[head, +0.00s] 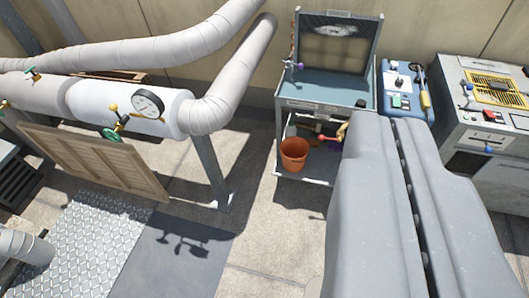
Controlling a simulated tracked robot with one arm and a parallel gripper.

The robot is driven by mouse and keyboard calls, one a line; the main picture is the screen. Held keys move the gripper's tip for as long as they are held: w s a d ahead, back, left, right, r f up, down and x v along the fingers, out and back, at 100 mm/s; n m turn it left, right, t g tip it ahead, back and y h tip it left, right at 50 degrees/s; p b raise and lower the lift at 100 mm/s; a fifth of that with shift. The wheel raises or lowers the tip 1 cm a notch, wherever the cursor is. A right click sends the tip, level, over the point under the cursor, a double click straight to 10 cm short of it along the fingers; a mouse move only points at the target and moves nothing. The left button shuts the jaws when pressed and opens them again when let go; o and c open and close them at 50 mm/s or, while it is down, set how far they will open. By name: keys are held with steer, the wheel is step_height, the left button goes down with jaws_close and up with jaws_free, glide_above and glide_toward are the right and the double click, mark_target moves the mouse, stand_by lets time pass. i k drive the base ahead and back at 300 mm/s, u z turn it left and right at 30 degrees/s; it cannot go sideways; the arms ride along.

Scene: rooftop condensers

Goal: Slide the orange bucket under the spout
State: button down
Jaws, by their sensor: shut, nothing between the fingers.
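The orange bucket (294,149) stands upright on the low shelf of a grey-blue stand (325,88), its open top facing up. Just right of it, a small red piece (326,139) and a yellow piece (342,131) show under the stand's top. I cannot tell whether either is the spout. My gripper (391,120), large and grey in the right foreground, is shut and empty. In the picture it lies right of the bucket and hides part of the stand's right side.
Thick lagged pipes (225,85) with a gauge (147,103) run along the left, on a grey post (211,170). A slatted wooden panel (95,165) leans below. A blue unit (404,86) and a grey cabinet (480,105) stand at right. Paving before the bucket is clear.

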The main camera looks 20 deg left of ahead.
mark_target(293, 150)
steer(key=u, duration=0.1)
steer(key=i, duration=1)
steer(key=z, duration=0.1)
